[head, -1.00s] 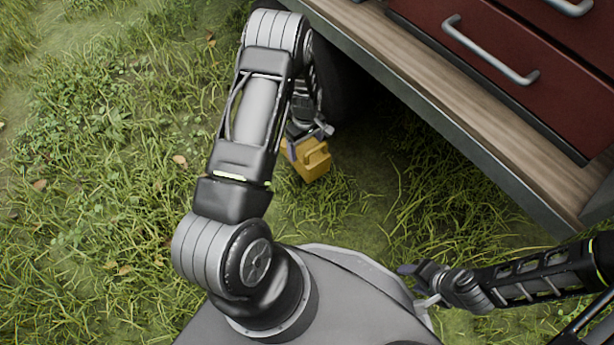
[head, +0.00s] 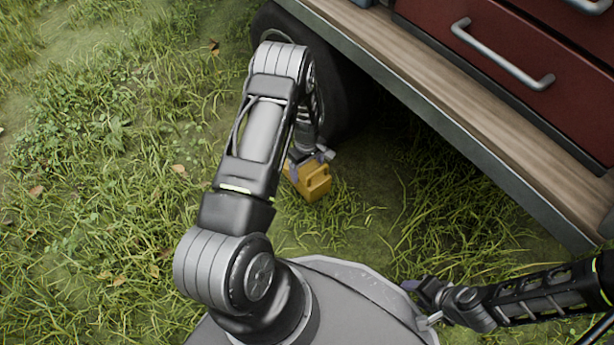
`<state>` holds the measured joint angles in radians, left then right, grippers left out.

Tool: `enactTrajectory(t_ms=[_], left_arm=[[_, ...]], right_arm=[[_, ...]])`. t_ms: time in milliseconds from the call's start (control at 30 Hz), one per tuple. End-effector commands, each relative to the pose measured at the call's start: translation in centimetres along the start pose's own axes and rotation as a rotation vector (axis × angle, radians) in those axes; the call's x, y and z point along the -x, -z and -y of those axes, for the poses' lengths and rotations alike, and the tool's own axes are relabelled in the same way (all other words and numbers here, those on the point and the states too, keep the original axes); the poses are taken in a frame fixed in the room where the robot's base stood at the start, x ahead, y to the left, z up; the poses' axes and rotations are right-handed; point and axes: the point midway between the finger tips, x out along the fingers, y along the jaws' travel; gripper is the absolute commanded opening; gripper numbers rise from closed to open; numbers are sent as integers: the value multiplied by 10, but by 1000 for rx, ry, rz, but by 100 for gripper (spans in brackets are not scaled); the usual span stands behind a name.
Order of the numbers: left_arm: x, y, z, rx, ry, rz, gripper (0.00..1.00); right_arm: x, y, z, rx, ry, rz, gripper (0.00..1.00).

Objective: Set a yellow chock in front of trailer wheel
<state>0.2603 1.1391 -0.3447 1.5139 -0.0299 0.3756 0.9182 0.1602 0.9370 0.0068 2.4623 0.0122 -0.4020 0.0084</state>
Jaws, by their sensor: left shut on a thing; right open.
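The yellow chock (head: 314,183) is low at the grass, just below the dark trailer wheel (head: 349,100) in the picture. My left gripper (head: 311,162) is shut on the chock's upper end. Whether the chock rests on the ground or touches the wheel I cannot tell. The wheel sits under the trailer's edge, and my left arm covers part of it. My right gripper (head: 422,301) is open and empty, low at the right, beside my own base and away from the chock.
The trailer (head: 450,110) fills the upper right, with a wooden ledge, a metal edge and red drawers with a handle (head: 502,55). Its edge overhangs the wheel. Open grass (head: 100,150) with scattered leaves lies to the left.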

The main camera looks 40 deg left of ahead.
Motion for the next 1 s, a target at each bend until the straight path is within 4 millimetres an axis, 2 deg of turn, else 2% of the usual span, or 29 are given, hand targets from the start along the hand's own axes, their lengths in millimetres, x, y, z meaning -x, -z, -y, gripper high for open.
enactTrajectory(t_ms=[267, 567, 967, 1000], left_arm=[[0, 0, -1, 0, -1, -1, 9], [-36, 0, 0, 0, -1, 0, 9], [-40, 0, -1, 0, -1, -1, 9], [-40, 0, 0, 0, 0, 0, 82]], right_arm=[[0, 0, 0, 0, 1, 0, 47], [-15, 2, -6, -2, 3, -2, 47], [-17, 2, -6, -2, 4, -2, 47], [-17, 2, -6, -2, 4, -2, 47]])
